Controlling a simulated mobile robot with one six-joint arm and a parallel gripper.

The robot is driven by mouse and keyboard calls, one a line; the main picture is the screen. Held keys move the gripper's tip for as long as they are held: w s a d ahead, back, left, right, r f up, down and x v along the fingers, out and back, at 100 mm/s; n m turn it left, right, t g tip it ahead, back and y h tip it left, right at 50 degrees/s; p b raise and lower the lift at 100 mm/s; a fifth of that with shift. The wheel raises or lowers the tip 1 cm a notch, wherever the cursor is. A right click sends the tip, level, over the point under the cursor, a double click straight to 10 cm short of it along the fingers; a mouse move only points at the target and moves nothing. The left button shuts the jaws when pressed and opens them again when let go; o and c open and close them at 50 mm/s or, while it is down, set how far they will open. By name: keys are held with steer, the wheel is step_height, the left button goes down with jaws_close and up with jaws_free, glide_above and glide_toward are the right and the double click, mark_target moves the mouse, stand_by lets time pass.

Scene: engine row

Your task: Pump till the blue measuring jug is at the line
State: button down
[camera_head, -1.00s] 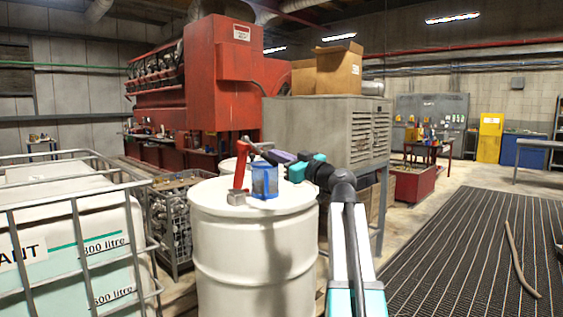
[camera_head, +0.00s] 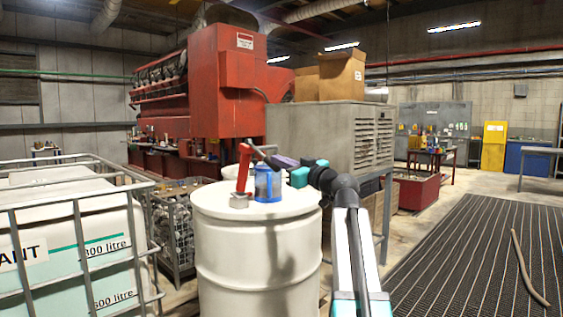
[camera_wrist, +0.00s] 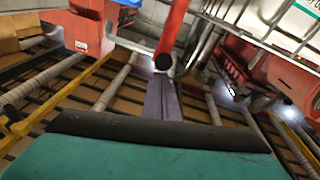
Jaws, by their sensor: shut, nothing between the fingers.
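The blue measuring jug (camera_head: 268,184) stands upright on the lid of a white drum (camera_head: 257,250). Its line and liquid level are too small to read. A red hand pump (camera_head: 242,174) stands on the lid just left of the jug, its lever reaching right above the jug. My gripper (camera_head: 284,161) is shut and empty, just above and right of the jug, by the lever's end. In the wrist view, its purple fingers (camera_wrist: 161,98) point at the dark round end of the red lever (camera_wrist: 170,35). Whether they touch cannot be told.
A caged white tank (camera_head: 75,240) stands left of the drum. A wire crate of parts (camera_head: 175,225) is behind it. A grey cabinet (camera_head: 330,130) bearing cardboard boxes (camera_head: 342,74) stands behind my arm. Black matting (camera_head: 465,250) with a hose (camera_head: 528,268) covers the right floor.

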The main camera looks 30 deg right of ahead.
steer(key=shift+w+a+f, duration=0.1)
steer(key=shift+a+f, duration=0.05)
steer(key=shift+f, duration=0.1)
steer(key=s+d+r, duration=0.1)
steer(key=s+d, duration=0.1)
steer(key=s, duration=0.9)
steer(key=shift+s+r, duration=0.25)
steer(key=shift+s, duration=0.15)
stand_by(0.8)
